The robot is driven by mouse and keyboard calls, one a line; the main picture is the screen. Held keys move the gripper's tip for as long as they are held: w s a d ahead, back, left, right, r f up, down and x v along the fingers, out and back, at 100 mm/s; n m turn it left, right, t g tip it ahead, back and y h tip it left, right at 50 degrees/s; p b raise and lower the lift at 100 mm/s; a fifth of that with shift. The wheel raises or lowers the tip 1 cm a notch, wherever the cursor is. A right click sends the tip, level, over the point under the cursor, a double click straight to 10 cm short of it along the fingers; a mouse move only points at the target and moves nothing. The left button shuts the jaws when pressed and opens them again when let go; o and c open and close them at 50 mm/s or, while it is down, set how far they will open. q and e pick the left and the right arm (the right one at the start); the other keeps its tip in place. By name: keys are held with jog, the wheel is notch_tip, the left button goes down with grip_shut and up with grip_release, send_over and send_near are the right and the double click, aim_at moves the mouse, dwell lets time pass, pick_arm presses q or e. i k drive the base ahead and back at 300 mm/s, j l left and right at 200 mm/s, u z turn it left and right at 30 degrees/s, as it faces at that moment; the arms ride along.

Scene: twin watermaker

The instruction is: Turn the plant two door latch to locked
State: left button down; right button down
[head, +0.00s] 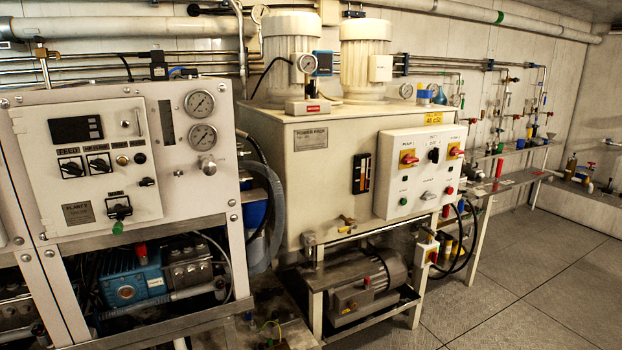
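The plant two panel door (40,150) is a white plate at the left of the head view, with a label plate reading PLANT 2 (78,212). It looks closed against its cabinet. A small black turn piece (147,182) sits near the door's right edge and looks like the latch. Its handle appears to lie roughly sideways, but it is too small to tell whether it is locked. Several black knobs, a dark display (76,129) and a lower black switch (118,207) are also on the door. Neither of my grippers is in view.
Two round gauges (200,104) and a silver knob (208,166) project right of the door. A blue pump (130,284) sits below. The power pack cabinet (300,180) stands to the right, with a grey hose (274,210) between. Floor (545,270) is clear at right.

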aim_at(146, 181)
jog(key=u, duration=1.25)
